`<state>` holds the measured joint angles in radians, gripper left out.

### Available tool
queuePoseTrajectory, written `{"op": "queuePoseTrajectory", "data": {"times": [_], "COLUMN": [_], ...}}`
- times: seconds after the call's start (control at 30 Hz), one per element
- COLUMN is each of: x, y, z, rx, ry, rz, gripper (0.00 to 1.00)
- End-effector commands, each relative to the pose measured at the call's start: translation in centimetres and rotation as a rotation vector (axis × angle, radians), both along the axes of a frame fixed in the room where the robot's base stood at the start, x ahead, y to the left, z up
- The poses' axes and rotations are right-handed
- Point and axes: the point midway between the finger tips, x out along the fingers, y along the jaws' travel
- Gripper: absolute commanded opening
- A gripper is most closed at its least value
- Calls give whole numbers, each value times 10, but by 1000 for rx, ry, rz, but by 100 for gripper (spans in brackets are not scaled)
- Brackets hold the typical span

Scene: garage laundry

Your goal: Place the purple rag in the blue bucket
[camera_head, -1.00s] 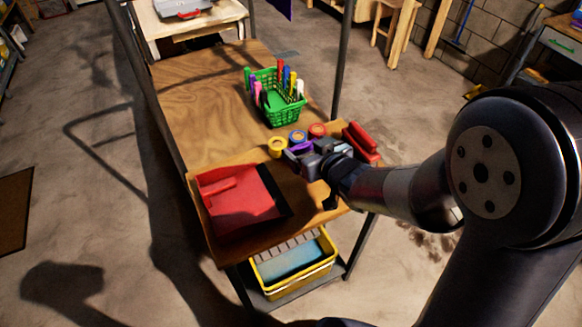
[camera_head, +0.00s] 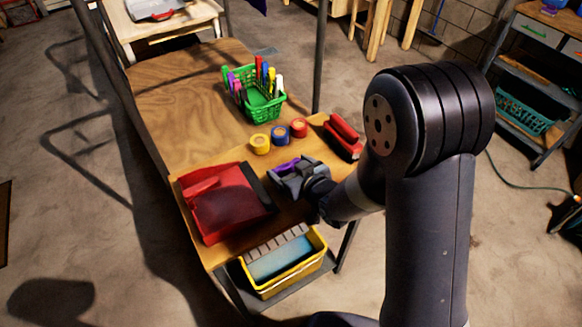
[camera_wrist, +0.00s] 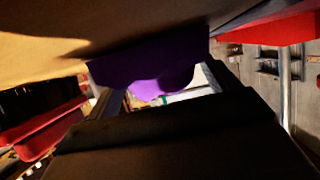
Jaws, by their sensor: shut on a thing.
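The purple rag (camera_head: 286,167) is in my gripper (camera_head: 290,174), just above the near part of the wooden cart top. Only a small part of the rag shows in the head view. In the wrist view the purple rag (camera_wrist: 150,65) hangs across the jaws, and my gripper (camera_wrist: 160,100) is shut on it. I cannot make out a blue bucket for certain. A small blue-purple thing (camera_head: 552,6) on the shelf at the top right is cut off by the frame edge.
On the cart top (camera_head: 190,120) are a red dustpan (camera_head: 225,208) left of my gripper, a green basket of markers (camera_head: 262,105), several tape rolls (camera_head: 280,133) and a red stapler-like tool (camera_head: 343,137). A yellow bin (camera_head: 290,283) with blue inside sits below.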

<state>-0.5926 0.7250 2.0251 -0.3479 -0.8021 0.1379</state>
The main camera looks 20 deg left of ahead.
Motion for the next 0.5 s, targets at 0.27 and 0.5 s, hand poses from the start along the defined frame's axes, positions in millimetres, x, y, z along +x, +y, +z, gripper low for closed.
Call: {"op": "queuePoseTrajectory", "data": {"times": [0.27, 0.5], "x": [0, 0], "y": [0, 0], "z": [-3, -2], "rx": [0, 0], "ry": [0, 0], "rz": [0, 0], "gripper": [86, 100]}}
